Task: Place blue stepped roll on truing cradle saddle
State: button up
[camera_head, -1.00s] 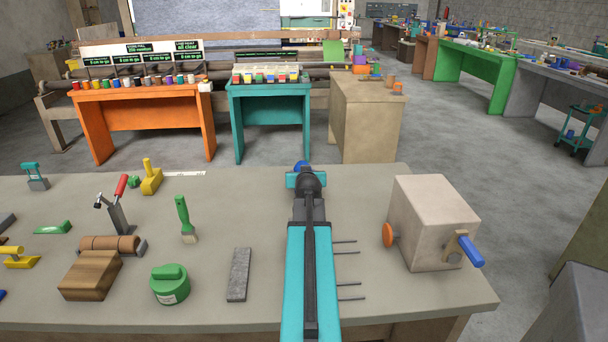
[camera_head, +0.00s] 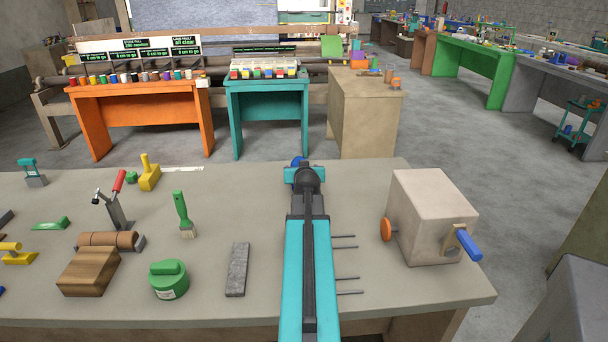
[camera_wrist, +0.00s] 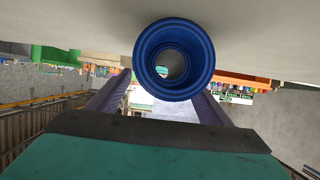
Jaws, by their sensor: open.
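The blue stepped roll (camera_wrist: 147,61) faces the wrist camera end-on, showing its round rim and hollow bore. It lies in line with the space between the two dark fingers of my gripper (camera_wrist: 163,92), which is open. I cannot tell whether either finger touches it. In the head view, a bit of blue (camera_head: 297,160) shows just beyond my gripper (camera_head: 304,176), over the far part of the bench; the rest is hidden behind my arm. I cannot surely pick out the truing cradle saddle. Several thin grey rods (camera_head: 345,263) stick out from behind my arm.
A beige box with a blue handle (camera_head: 432,215) stands right of my arm. To the left lie a grey bar (camera_head: 237,269), a green canister (camera_head: 168,280), a brush (camera_head: 184,214), a wooden block (camera_head: 88,271) and a brown roll (camera_head: 105,240). Bench between brush and arm is bare.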

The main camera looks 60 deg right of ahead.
jog(key=v, duration=0.4)
jog(key=shift+s+a, duration=0.15)
jog(key=shift+a, duration=0.05)
jog(key=shift+s+a+b, duration=0.1)
jog(key=shift+a+b, duration=0.1)
jog(key=shift+b, duration=0.4)
jog(key=b+v, duration=0.2)
jog(key=b, duration=0.2)
jog(key=shift+s+a+r, duration=0.15)
jog(key=shift+s+a, duration=0.05)
jog(key=shift+b, duration=0.75)
jog(key=a+b, duration=0.1)
jog(key=b, duration=0.4)
jog(key=shift+s+r, duration=0.3)
jog(key=shift+r, duration=0.05)
jog(key=b, duration=0.2)
jog(key=a+b, duration=0.1)
jog(key=b, duration=0.1)
jog(key=shift+s+r, duration=0.2)
jog(key=shift+s, duration=0.15)
jog(key=shift+s+a+r+b, duration=0.1)
jog(key=shift+r+b, duration=0.05)
jog(key=shift+b, duration=0.4)
